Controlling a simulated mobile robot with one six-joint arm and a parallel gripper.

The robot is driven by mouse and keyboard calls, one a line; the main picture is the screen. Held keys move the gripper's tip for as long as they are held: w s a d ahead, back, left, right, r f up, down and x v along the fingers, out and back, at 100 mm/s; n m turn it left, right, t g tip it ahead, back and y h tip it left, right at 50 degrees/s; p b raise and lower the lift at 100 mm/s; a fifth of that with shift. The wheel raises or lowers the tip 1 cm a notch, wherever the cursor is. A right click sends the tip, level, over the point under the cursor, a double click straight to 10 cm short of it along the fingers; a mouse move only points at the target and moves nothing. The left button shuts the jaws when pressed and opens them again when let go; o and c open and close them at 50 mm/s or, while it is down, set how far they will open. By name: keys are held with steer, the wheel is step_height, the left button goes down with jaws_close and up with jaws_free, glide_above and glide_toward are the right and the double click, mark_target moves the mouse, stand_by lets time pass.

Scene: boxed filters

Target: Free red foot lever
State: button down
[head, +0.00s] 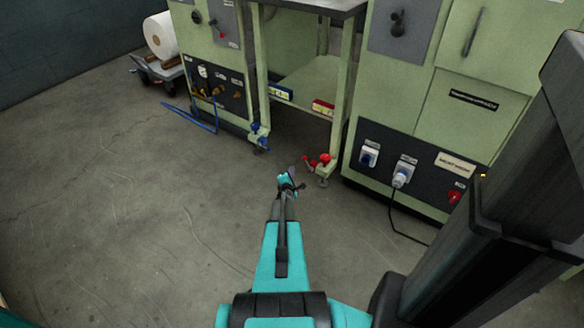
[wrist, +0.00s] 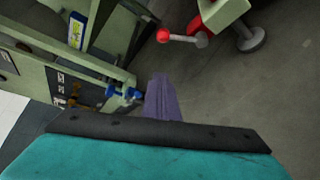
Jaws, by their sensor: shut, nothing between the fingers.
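The red foot lever (head: 318,161) is at the bottom of the front right leg of a green workbench, low over the floor. In the wrist view it shows a red ball knob (wrist: 163,35) on a short grey rod running to a red part by the leg. My gripper (head: 290,179) is shut and empty, in front of the bench and left of the red lever. In the wrist view its dark purple-grey fingers (wrist: 160,95) are apart from the red lever. A blue foot lever (wrist: 122,93) is at the front left leg, beside the fingers in that view.
The workbench (head: 305,84) stands between two green machines; a red label (head: 323,107) and a blue label (head: 280,92) mark its lower shelf. The floor (head: 140,200) at left is open.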

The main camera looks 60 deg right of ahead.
steer(key=shift+v, duration=0.8)
